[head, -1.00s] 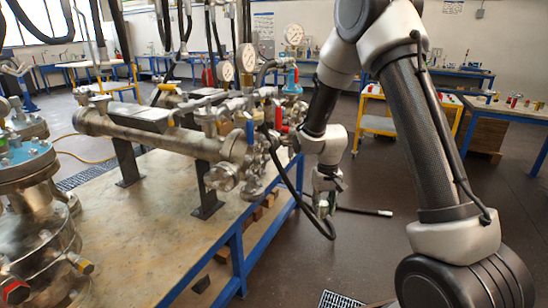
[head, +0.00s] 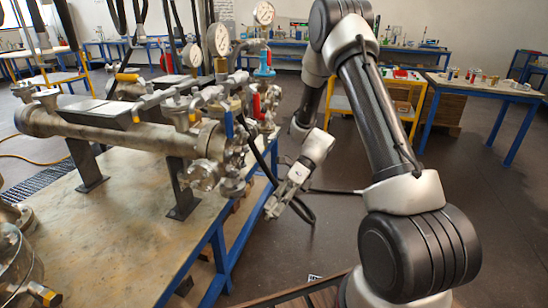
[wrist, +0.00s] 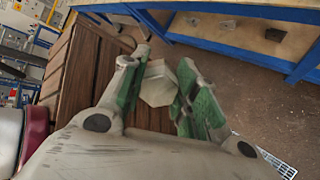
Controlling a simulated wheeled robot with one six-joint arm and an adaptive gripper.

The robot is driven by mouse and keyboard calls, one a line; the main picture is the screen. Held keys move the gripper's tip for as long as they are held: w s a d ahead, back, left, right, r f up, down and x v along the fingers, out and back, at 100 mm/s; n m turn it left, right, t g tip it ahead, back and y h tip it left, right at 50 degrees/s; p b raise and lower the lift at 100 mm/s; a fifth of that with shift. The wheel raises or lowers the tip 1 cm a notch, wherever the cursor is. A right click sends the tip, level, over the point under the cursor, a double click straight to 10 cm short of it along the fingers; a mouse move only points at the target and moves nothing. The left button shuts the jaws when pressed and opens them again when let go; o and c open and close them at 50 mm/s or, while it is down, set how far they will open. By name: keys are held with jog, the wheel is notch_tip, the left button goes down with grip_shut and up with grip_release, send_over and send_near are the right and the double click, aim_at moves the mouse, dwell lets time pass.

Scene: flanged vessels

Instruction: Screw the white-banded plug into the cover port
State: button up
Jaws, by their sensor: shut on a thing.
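My gripper (head: 272,208) hangs low beside the blue-framed bench's right side, over open floor. In the wrist view its green-padded fingers (wrist: 160,82) are shut on a pale hex-headed plug (wrist: 157,88). The plug's far end and any white band cannot be made out. In the head view the plug is too small to tell. A flanged metal vessel (head: 18,265) is cut off at the lower left, with its top largely out of view. I cannot pick out the cover port.
The bench (head: 130,235) carries a horizontal flanged pipe vessel (head: 120,135) with valves and gauges (head: 218,40). A yellow cart (head: 345,105) and a blue-legged table (head: 485,85) stand behind. Slatted wood (wrist: 85,70) lies below my gripper. Brown floor is open at right.

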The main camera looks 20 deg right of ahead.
jog(key=w+d+r+m+t+y, duration=0.4)
jog(key=w+r+m+t, duration=0.4)
jog(key=w+m+t, duration=0.4)
jog(key=w+t, duration=0.1)
jog(key=t, duration=0.2)
jog(key=shift+w+r+t, duration=0.25)
jog(key=shift+r+t, duration=0.05)
jog(key=shift+d, duration=0.15)
jog(key=shift+x, duration=2.45)
jog(key=shift+w+r, duration=0.15)
jog(key=shift+x, duration=0.9)
